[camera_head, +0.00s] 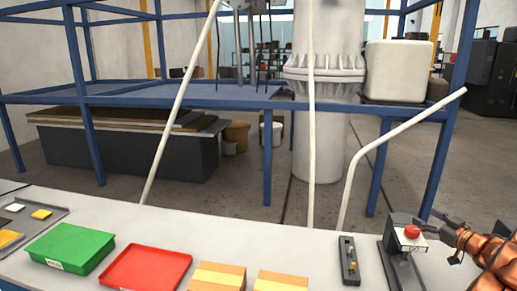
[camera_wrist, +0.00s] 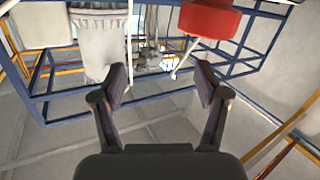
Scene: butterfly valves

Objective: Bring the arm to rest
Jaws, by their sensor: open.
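My gripper (camera_head: 441,236) is at the right edge of the head view, at the end of my copper-coloured arm. It is beside a small box with a red button (camera_head: 411,231) at the right end of the grey bench. In the wrist view my gripper (camera_wrist: 161,76) has its two dark fingers spread wide, with nothing between them. No butterfly valve shows clearly in either view.
The bench (camera_head: 215,228) carries a green bin (camera_head: 70,246), a red tray (camera_head: 146,268), cardboard boxes (camera_head: 218,276) and a small switch panel (camera_head: 349,260). White pipes (camera_head: 311,130) and a blue frame (camera_head: 180,98) stand behind. A red object (camera_wrist: 208,18) shows in the wrist view.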

